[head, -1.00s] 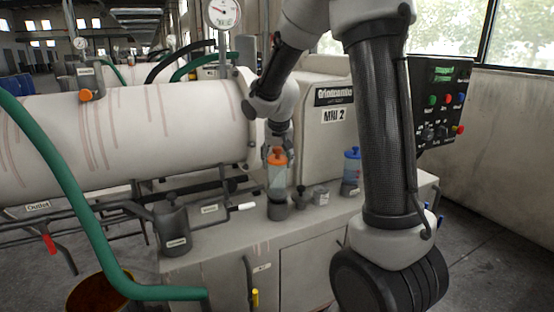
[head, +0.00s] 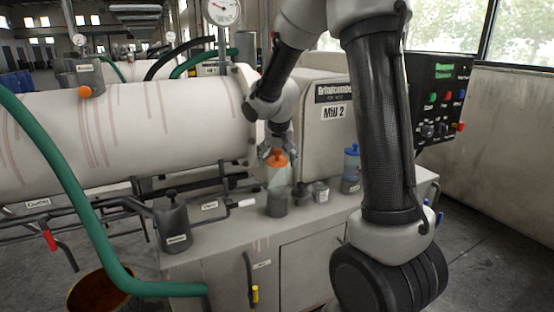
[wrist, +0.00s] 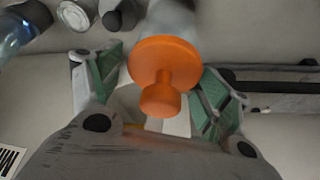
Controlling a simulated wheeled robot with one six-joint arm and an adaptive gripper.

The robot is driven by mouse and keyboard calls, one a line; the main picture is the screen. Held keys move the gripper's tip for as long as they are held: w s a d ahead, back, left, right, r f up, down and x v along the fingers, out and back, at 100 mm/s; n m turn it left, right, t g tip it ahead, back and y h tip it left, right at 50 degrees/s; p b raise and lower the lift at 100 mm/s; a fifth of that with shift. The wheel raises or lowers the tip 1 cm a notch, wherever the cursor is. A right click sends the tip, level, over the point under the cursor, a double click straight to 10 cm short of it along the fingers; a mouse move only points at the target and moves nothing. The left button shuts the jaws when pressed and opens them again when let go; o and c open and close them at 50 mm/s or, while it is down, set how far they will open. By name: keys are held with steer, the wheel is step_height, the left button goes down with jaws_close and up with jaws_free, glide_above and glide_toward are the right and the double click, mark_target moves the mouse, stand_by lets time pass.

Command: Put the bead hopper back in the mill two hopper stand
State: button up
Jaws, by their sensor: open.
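The bead hopper (head: 278,176), a clear bottle with an orange cap, is at the dark grey cup-shaped stand (head: 277,204) on the bench in front of the mill marked Mill 2 (head: 333,112). Its lower end meets the stand's top in the head view; I cannot tell whether it is fully seated. My gripper (head: 277,153) is at the cap, pointing down. In the wrist view the orange cap (wrist: 163,65) lies between the open green-padded fingers (wrist: 155,90) of my gripper. The hopper's body is mostly hidden behind the cap there.
A blue-capped bottle (head: 351,165) stands to the right on the bench. A small grey tin (head: 321,193) and a dark knob (head: 300,192) sit between. A dark canister (head: 172,222) stands at the left corner. A green hose (head: 75,200) crosses the left foreground.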

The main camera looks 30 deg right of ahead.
steer(key=v, duration=1.2)
steer(key=s+n+y, duration=0.1)
steer(key=s+n, duration=0.3)
steer(key=s, duration=2.3)
steer(key=shift+s+d+y, duration=0.15)
steer(key=shift+d+y, duration=0.15)
